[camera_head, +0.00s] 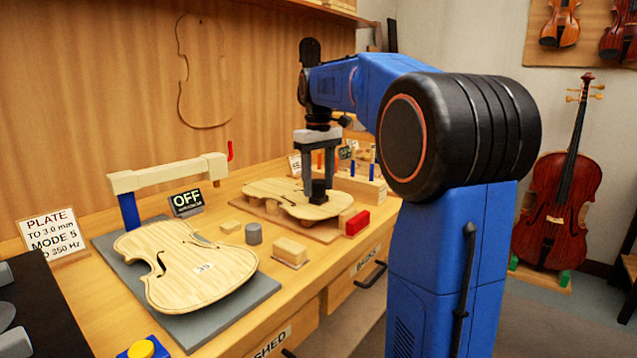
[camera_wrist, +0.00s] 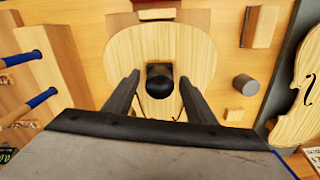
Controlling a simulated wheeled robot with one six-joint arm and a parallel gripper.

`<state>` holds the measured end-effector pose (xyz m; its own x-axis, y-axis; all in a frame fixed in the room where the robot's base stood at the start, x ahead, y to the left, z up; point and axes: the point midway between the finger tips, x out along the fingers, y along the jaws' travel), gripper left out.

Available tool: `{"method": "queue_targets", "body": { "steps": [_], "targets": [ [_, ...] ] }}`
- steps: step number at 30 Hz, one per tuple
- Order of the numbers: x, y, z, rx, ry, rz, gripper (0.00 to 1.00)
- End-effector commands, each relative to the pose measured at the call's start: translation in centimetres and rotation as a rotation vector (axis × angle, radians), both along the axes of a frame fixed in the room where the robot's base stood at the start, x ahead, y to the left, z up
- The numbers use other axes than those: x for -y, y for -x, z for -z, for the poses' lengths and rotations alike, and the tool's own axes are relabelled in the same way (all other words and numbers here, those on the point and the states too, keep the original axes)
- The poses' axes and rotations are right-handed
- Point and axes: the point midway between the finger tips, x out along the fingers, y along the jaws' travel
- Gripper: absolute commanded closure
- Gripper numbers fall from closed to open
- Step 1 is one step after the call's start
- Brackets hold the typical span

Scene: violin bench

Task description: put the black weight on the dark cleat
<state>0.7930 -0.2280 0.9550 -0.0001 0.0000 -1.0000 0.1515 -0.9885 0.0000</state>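The black weight (camera_head: 318,192) appears to stand on the pale violin plate (camera_head: 275,192) at the back of the bench. In the wrist view the weight (camera_wrist: 159,80) is a dark round shape near the middle of the plate (camera_wrist: 190,50). My gripper (camera_head: 319,180) points down over the weight. In the wrist view the gripper (camera_wrist: 160,80) has its two fingers apart, one on each side of the weight, with gaps showing. I cannot make out the dark cleat; the weight and fingers cover part of the plate.
A second plate (camera_head: 190,265) lies on a grey mat (camera_head: 240,300) in front. Between the plates stand a grey cylinder (camera_head: 254,234) and wooden blocks (camera_head: 291,250). A red block (camera_head: 357,223) sits at the bench edge. A wooden tool rack (camera_head: 360,187) stands close behind my gripper.

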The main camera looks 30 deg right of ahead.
Motion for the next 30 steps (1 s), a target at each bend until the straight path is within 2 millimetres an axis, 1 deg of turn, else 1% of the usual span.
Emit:
{"method": "queue_targets", "body": {
  "steps": [5,8,11,18,21,25,30],
  "targets": [
    [0.0,0.0,-0.4,0.001,0.000,0.000,0.49],
    [0.0,-0.1,-1.3,0.002,0.001,0.000,0.49],
    [0.0,-0.1,-2.9,0.003,0.001,0.000,0.49],
    [0.0,-0.1,-7.6,0.003,0.001,0.000,0.49],
    [0.0,-0.1,-9.3,0.002,0.001,0.000,0.49],
    [0.0,-0.1,-11.0,0.001,0.001,0.000,0.49],
    [0.0,0.0,-12.1,0.000,0.000,0.000,0.49]
  ]
}}
